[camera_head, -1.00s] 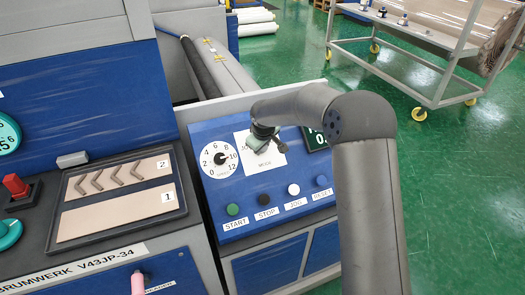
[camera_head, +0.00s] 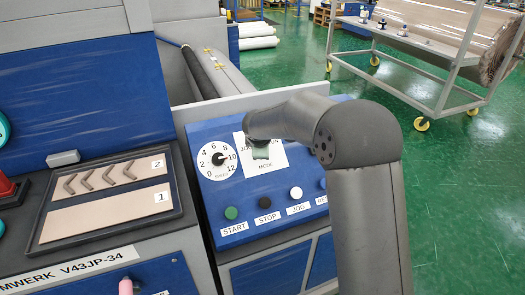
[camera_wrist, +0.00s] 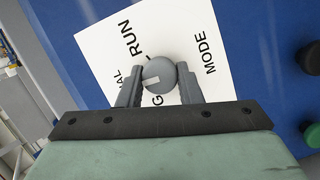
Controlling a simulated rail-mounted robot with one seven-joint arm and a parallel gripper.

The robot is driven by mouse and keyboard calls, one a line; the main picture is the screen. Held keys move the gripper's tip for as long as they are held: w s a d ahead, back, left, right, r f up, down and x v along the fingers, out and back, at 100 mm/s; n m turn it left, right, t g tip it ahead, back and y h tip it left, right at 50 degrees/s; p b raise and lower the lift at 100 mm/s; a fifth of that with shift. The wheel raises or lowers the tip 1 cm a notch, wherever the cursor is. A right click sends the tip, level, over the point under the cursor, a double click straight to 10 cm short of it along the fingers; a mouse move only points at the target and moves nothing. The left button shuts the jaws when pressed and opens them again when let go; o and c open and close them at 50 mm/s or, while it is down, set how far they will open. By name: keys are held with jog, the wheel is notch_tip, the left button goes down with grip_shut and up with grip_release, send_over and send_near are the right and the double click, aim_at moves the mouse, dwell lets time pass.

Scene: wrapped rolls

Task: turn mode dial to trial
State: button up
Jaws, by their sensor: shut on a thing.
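The mode dial is a round grey knob (camera_wrist: 158,75) with a white pointer mark, on a white label (camera_wrist: 100,42) on the blue panel. The label reads RUN above the knob and MODE at right in the wrist view. The letters AL show at left and G below, partly covered by my fingers. The white mark points left and slightly down, toward the side between AL and G. My gripper (camera_wrist: 160,84) is shut on the knob, one finger on each side. In the head view my gripper (camera_head: 261,150) hides the knob and part of the label (camera_head: 279,157).
A white speed gauge (camera_head: 217,160) sits left of the label. START (camera_head: 231,213), STOP (camera_head: 265,202) and JOG (camera_head: 295,193) buttons line the panel below; my arm partly covers the RESET one. A tray (camera_head: 110,195) of parts lies at left.

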jog(key=shift+n, duration=0.4)
jog(key=o, duration=1)
jog(key=shift+r, duration=0.1)
jog(key=v, duration=1.7)
jog(key=shift+s, duration=0.25)
